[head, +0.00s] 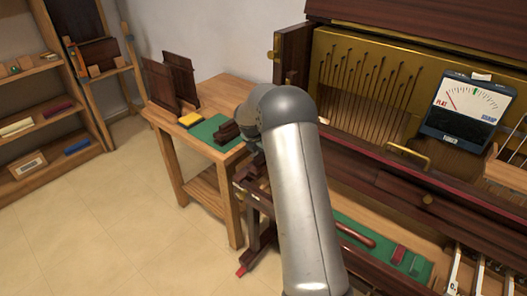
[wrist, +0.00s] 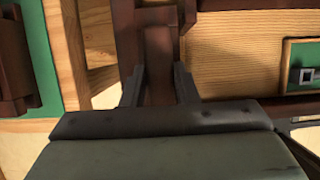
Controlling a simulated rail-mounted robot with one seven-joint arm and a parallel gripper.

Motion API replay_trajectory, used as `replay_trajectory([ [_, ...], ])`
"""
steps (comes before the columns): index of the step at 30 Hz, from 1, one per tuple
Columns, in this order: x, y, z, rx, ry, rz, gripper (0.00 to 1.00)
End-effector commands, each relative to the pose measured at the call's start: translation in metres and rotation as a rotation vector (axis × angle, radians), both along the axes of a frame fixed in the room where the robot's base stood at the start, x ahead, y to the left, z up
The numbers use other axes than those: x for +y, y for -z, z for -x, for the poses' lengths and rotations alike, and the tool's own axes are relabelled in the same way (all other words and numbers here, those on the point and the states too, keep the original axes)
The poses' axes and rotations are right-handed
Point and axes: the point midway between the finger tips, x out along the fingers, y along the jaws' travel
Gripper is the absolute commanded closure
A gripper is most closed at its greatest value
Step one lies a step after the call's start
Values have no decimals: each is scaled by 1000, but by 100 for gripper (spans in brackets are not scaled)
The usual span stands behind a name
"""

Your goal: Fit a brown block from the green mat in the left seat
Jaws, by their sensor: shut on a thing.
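The green mat (head: 204,129) lies on the small wooden table, with dark brown blocks (head: 228,132) at its right side, partly behind my arm. In the wrist view, the mat (wrist: 57,50) runs down the left edge with a brown block (wrist: 14,65) on it. My gripper (wrist: 158,82) is shut on a brown block (wrist: 157,65), its fingers on either side of it. A darker brown wooden piece (wrist: 128,30) is just beyond the held block; I cannot tell whether they touch. In the head view my arm hides the gripper. I cannot make out the left seat.
A shelf (head: 45,110) stands far left. Floor at front left is clear.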

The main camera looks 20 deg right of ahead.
Motion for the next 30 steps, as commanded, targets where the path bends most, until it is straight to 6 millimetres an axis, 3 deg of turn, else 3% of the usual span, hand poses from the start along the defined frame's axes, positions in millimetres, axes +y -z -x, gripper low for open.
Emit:
replay_trajectory([
  [30, 0, 51, 0, -1, 0, 0, 100],
])
